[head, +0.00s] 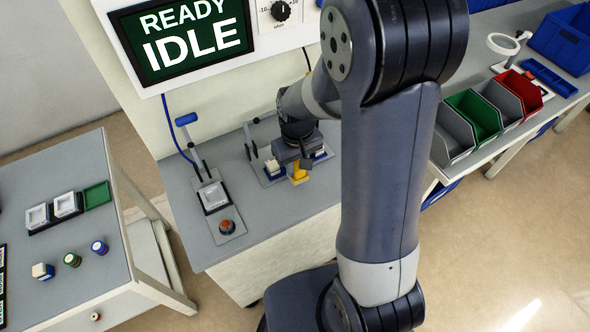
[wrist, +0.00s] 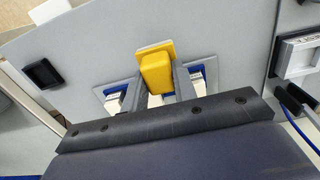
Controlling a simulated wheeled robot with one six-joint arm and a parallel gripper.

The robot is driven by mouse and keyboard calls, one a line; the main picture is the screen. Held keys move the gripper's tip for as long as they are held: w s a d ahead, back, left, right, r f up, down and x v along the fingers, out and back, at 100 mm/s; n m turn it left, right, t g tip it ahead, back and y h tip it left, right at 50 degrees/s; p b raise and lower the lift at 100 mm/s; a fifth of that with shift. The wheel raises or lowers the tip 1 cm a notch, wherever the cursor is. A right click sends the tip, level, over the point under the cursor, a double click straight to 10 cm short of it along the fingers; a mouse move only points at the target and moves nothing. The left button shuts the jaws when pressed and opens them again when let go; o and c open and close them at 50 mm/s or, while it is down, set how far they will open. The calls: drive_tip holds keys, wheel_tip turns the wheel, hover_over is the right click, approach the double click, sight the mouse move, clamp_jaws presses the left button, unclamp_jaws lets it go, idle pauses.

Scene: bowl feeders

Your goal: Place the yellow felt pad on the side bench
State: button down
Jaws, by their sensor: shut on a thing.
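My gripper (head: 297,164) is shut on the yellow felt pad (head: 299,175) over the middle bench. In the wrist view the pad (wrist: 157,73) is a yellow block with a wider, flat yellow plate at its far end. It sits between the two dark fingers of my gripper (wrist: 160,82). I cannot tell whether the pad touches the surface under it. A grey-topped bench (head: 60,205) stands apart at the left, and another long bench (head: 505,25) stands at the right; I cannot tell which one is the side bench.
White and blue pieces (head: 274,169) (head: 320,154) flank the gripper closely. A lever press with blue handle (head: 187,120) and a red button (head: 227,226) stand to the left.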

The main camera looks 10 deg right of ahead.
sight(297, 174)
drive_tip(key=shift+f, duration=1.95)
drive_tip(key=shift+f, duration=0.1)
drive_tip(key=c, duration=1.1)
unclamp_jaws()
drive_tip(key=shift+c, duration=0.2)
